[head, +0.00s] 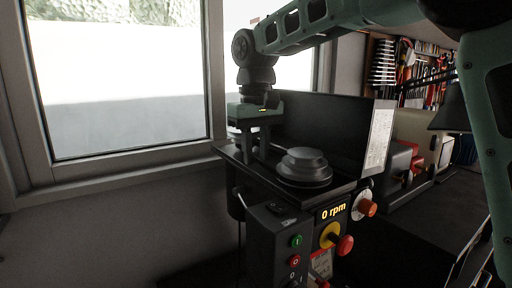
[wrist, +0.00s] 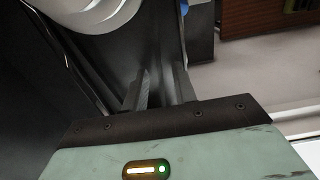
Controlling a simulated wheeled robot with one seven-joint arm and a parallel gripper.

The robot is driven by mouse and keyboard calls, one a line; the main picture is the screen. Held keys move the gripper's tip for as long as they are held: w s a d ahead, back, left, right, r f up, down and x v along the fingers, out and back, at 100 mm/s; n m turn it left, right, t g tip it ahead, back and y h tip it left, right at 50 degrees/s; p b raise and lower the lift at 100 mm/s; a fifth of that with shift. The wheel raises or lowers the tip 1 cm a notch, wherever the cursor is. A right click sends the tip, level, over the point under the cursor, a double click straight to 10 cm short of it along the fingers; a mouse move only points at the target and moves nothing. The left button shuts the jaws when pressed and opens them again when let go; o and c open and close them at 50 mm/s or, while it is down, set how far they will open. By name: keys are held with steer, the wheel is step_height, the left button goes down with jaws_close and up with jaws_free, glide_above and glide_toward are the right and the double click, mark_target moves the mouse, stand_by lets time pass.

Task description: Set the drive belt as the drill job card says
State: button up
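A grey stepped pulley (head: 305,168) sits at the front of the drill's open belt housing (head: 330,195). A second pulley (head: 236,131) shows partly behind my gripper at the left. My gripper (head: 255,158) points down over the housing's left side, between the two pulleys, with its fingers apart. The wrist view shows its two fingers (wrist: 163,85) with a gap, and a pale stepped pulley (wrist: 95,12) at the upper left. I cannot make out the drive belt clearly. A white printed sheet (head: 380,137), perhaps the job card, is on the raised dark cover (head: 325,130); its text is unreadable.
Below the housing are green and red buttons (head: 296,241), a red knob on yellow (head: 345,245) and an orange-red knob (head: 367,207). A window (head: 125,80) is behind at the left. More equipment (head: 415,140) stands at the right.

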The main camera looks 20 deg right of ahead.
steer(key=shift+r, duration=0.15)
step_height(320, 180, up, 17)
steer(key=shift+r, duration=0.2)
stand_by(0.4)
steer(key=shift+s, duration=0.1)
stand_by(0.4)
